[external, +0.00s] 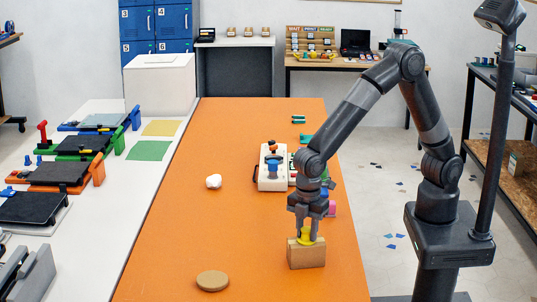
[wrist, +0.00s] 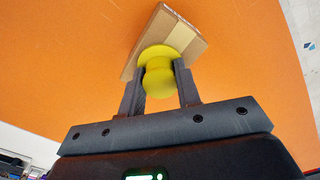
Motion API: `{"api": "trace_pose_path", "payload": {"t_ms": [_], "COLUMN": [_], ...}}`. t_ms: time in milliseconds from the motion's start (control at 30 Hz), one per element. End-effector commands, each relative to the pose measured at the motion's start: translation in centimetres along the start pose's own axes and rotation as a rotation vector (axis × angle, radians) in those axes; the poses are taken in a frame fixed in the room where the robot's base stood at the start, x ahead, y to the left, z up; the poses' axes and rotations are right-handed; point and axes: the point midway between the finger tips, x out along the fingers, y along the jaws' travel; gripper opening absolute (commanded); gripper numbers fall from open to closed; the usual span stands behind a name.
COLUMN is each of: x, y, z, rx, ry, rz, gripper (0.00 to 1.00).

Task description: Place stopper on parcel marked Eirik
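The yellow stopper (external: 306,237) has a round knob and a wider flange. It also shows in the wrist view (wrist: 159,80), between the fingers of my gripper (wrist: 161,84). The fingers appear to close on the knob from both sides. The brown cardboard parcel (external: 306,256) stands on the orange table directly below the stopper. In the wrist view the flange overlaps the parcel's (wrist: 165,35) top; I cannot tell whether they touch. My gripper (external: 308,228) points down over the parcel. No name on the parcel is readable.
The left side table (external: 98,240) holds several black-topped devices.

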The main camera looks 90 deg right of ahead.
Motion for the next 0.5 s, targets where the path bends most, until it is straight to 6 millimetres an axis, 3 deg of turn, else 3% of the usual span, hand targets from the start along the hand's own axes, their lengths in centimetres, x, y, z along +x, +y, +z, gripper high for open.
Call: {"api": "trace_pose_path", "payload": {"t_ms": [233,500], "x": [-0.03,-0.18], "y": [0.01,0.01], "z": [0.01,0.00], "rx": [0.000,0.000], "ry": [0.000,0.001], "rz": [0.000,0.000], "gripper": [0.51,0.51]}}
